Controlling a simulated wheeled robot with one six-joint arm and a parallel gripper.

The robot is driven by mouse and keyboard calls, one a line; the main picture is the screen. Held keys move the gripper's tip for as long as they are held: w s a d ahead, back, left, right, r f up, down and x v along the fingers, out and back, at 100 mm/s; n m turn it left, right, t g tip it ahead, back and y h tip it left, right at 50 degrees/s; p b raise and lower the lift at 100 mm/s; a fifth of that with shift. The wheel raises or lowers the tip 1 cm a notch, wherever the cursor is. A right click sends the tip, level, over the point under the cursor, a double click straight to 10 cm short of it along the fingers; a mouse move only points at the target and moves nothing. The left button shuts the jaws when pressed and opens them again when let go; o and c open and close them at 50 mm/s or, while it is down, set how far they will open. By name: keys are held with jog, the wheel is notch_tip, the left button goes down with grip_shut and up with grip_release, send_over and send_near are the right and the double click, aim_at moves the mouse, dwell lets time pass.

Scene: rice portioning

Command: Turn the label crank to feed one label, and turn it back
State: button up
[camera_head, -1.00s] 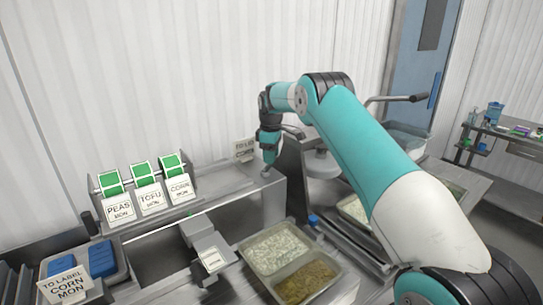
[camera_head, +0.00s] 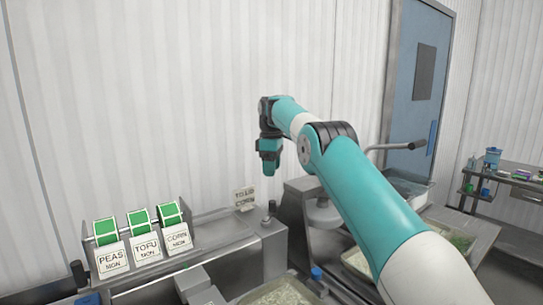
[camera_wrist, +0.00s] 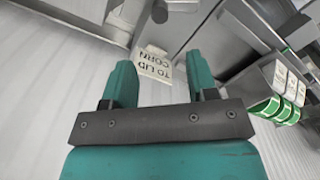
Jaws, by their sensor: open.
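The label machine (camera_head: 215,240) stands in front of the wall with three green label rolls (camera_head: 138,218) over cards reading PEAS, TOFU and CORN. A small upright post with a dark knob (camera_head: 271,206), which looks like the crank handle, stands at the machine's right end. My gripper (camera_head: 269,172) hangs above this knob, apart from it. In the wrist view my gripper (camera_wrist: 158,75) shows two teal fingers spread apart with nothing between them. The label rolls (camera_wrist: 272,108) lie at the right of that view. A dark round part shows at its top edge; I cannot tell if it is the knob.
A grey machine with a long lever (camera_head: 400,146) stands to the right. A food tray (camera_head: 280,292) is at the bottom. Space above the label machine is free.

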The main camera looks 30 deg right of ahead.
notch_tip(320, 180, up, 4)
jog(key=shift+r+p, duration=0.2)
jog(key=shift+p, duration=0.65)
